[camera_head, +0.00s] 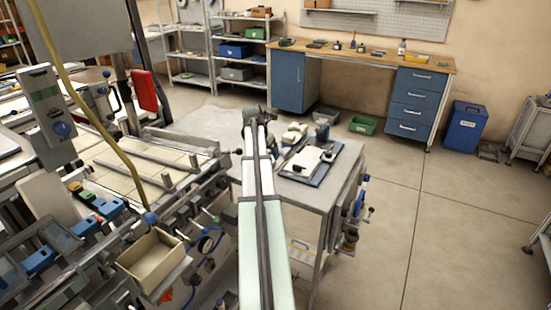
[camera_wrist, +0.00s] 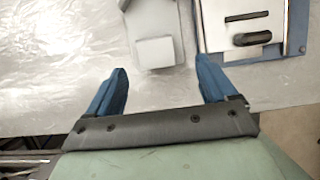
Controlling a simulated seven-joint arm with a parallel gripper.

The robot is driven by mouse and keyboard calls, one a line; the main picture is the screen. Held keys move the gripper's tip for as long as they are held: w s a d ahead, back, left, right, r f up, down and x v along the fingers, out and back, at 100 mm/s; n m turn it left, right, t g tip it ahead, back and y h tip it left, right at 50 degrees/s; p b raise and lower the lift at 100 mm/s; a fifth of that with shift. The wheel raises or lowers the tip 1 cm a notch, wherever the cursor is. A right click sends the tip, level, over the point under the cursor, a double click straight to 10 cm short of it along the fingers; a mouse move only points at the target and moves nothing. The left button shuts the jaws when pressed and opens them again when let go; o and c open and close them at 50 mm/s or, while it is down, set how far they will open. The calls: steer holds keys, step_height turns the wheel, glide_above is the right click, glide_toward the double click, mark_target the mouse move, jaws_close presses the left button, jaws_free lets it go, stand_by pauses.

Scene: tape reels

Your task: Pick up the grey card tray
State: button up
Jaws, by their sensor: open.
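My gripper (camera_wrist: 163,72) is open, with its two blue fingers spread apart and nothing between them. In the wrist view a pale grey piece (camera_wrist: 150,22) with a raised block on its near end lies just ahead of the fingers, toward the left finger. It looks like the grey card tray, but I cannot be sure. Its far end is cut off by the frame, and the fingers do not touch it. In the head view my arm reaches over the metal table (camera_head: 333,192) and hides part of it, and I cannot make out my fingers.
A blue board (camera_head: 318,178) bearing a white block (camera_head: 303,160) lies right of the grey piece; it also shows in the wrist view (camera_wrist: 302,38). A pale green and white item (camera_head: 293,133) stands behind the board. A beige open box (camera_head: 152,262) sits at lower left, beside machinery.

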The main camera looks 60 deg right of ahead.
steer(key=shift+w+d+x, duration=0.15)
steer(key=shift+x, duration=1.35)
steer(key=shift+w+d+x, duration=0.15)
steer(key=shift+d+x, duration=0.05)
steer(key=shift+x, duration=1.25)
steer(key=shift+r, duration=0.15)
steer(key=c, duration=1.3)
steer(key=shift+o, duration=0.2)
steer(key=shift+r, duration=0.15)
